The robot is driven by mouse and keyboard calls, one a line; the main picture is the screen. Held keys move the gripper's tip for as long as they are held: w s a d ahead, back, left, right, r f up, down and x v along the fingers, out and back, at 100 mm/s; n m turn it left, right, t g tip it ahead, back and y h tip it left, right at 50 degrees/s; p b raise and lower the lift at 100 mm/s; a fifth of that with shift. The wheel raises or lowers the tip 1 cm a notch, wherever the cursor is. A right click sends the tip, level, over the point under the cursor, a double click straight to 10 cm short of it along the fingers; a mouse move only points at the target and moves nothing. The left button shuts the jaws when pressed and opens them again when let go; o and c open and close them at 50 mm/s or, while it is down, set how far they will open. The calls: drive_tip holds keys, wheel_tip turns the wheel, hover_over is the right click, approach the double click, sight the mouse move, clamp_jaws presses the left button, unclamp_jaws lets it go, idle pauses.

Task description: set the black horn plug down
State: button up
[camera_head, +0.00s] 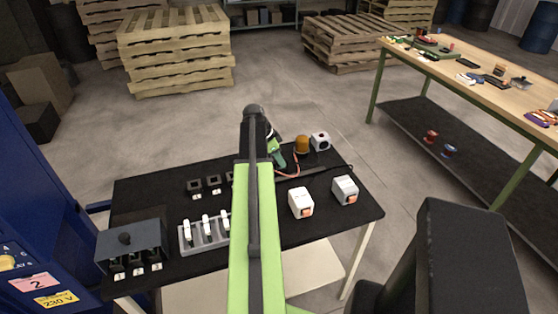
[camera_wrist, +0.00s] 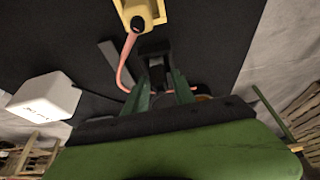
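My gripper (camera_head: 279,160) is over the far part of the black table, partly hidden by my arm in the head view. In the wrist view its two green fingers (camera_wrist: 160,88) close on a dark block, which looks like the black horn plug (camera_wrist: 155,52). The plug is hard to tell from the black table top, and I cannot tell if it touches it. A salmon cable (camera_wrist: 122,72) loops beside the fingers to a yellow block (camera_wrist: 138,12) with a black knob. In the head view the reddish cable (camera_head: 292,174) shows beside the gripper, near an orange dome (camera_head: 302,144).
The black table (camera_head: 331,217) also holds white boxes with orange parts (camera_head: 301,203), (camera_head: 345,190), a white box with a dark spot (camera_head: 320,141), a switch row (camera_head: 206,233) and a grey box (camera_head: 131,246). A wooden workbench (camera_head: 478,92) stands at right. Pallets (camera_head: 176,50) stand behind.

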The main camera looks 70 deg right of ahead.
drive_tip(key=shift+o, duration=0.7)
drive_tip(key=shift+r+p, duration=0.55)
drive_tip(key=p+v, duration=1)
drive_tip(key=v, duration=0.1)
drive_tip(key=shift+w+a+r, duration=0.1)
drive_tip(key=shift+a, duration=0.05)
